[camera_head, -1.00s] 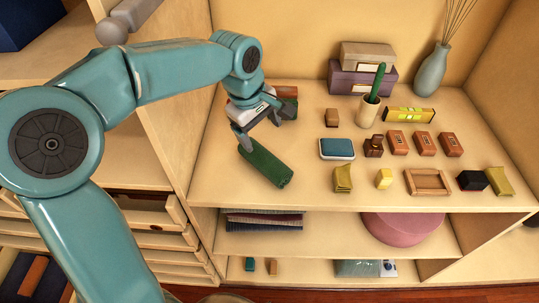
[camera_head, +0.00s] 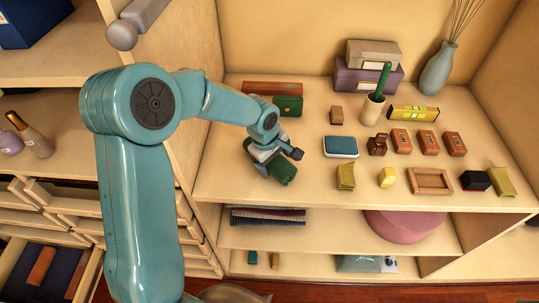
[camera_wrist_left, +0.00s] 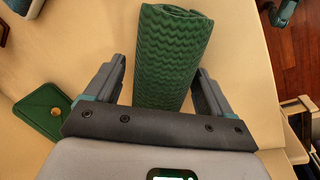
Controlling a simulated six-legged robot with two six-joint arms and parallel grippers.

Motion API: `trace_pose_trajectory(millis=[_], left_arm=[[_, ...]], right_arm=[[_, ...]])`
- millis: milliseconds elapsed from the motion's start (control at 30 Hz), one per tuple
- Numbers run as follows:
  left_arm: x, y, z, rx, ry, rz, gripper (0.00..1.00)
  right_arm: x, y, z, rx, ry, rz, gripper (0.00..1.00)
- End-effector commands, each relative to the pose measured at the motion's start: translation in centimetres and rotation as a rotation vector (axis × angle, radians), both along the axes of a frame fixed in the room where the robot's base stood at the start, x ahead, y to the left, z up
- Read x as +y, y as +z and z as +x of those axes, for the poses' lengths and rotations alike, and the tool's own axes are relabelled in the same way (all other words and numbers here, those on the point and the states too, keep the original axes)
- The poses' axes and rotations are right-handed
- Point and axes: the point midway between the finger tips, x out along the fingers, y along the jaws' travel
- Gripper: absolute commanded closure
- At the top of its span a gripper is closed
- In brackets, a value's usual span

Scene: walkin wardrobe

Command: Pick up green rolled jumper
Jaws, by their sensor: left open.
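The green rolled jumper (camera_head: 284,174) lies on the wardrobe's upper shelf, partly hidden by my gripper in the head view. In the left wrist view the ribbed green roll (camera_wrist_left: 172,50) lies lengthwise between the two fingers. My left gripper (camera_head: 274,155) is open over the jumper. In the left wrist view its fingers (camera_wrist_left: 160,82) stand one on each side of the roll, with a small gap on the left. Whether the right finger touches the roll I cannot tell.
A wooden partition (camera_head: 205,110) borders the shelf on the left.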

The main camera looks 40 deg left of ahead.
Motion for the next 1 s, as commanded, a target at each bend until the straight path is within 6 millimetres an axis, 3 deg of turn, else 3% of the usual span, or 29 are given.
trace_pose_trajectory(millis=[200,333,467,767,867,1000], left_arm=[[0.0,-0.1,0.0,-0.001,0.000,0.000,0.17],[0.0,-0.1,0.0,0.000,0.000,0.000,0.59],[0.0,-0.1,0.0,0.000,0.000,0.000,0.70],[0.0,0.6,0.0,-0.001,0.000,0.001,0.70],[0.0,1.9,0.1,-0.004,0.001,0.002,0.70],[0.0,5.1,0.2,-0.009,0.001,0.002,0.70]], right_arm=[[0.0,0.0,0.0,0.000,0.000,0.000,0.57],[0.0,0.0,0.0,0.000,0.000,0.000,0.57],[0.0,0.0,0.0,0.000,0.000,0.000,0.57],[0.0,-0.1,0.0,0.000,0.000,0.000,0.57],[0.0,-0.2,0.0,0.000,0.000,0.000,0.57],[0.0,-0.5,0.0,0.000,0.000,0.000,0.57]])
